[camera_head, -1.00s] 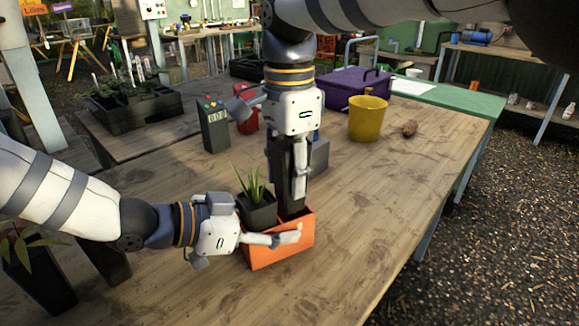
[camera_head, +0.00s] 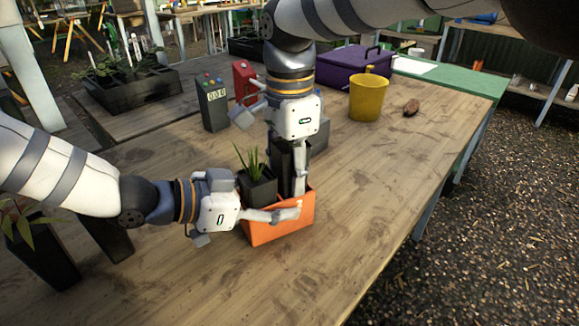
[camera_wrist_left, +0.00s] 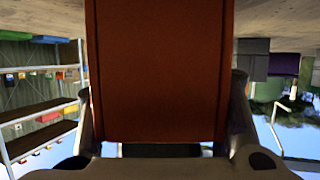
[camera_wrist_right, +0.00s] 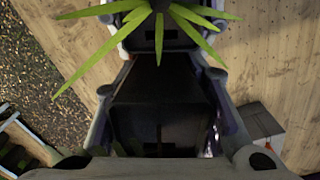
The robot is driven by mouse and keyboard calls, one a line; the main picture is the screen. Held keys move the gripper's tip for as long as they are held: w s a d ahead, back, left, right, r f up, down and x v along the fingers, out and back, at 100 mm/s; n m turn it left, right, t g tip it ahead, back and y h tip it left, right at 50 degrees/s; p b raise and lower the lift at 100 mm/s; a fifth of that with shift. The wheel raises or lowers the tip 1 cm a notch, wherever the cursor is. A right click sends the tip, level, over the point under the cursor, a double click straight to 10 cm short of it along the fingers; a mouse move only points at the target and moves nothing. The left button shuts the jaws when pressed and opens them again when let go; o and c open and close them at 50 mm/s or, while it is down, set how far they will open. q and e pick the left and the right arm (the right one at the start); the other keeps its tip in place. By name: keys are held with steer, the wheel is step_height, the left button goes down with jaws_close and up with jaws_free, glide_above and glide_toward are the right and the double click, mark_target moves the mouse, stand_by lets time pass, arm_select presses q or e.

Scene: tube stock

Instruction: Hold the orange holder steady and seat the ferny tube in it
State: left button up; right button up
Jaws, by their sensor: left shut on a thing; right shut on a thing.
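The orange holder (camera_head: 283,226) stands on the wooden table and also fills the middle of the left wrist view (camera_wrist_left: 160,70). My left gripper (camera_head: 275,214) is shut on it, one finger along its front side. A black tube with spiky green leaves (camera_head: 258,188) stands in its left part. My right gripper (camera_head: 291,187), pointing down, is shut on a plain-looking black tube (camera_head: 282,160). That tube's lower end is inside the holder's right part, hidden by its wall. In the right wrist view the held tube (camera_wrist_right: 160,110) sits between the fingers; no fern leaves show on it.
The table right of the holder is clear.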

steer(key=o, duration=1.4)
steer(key=shift+c, duration=0.2)
step_height(320, 180, up, 12)
steer(key=shift+r, duration=0.1)
arm_select(q)
steer(key=o, duration=1.3)
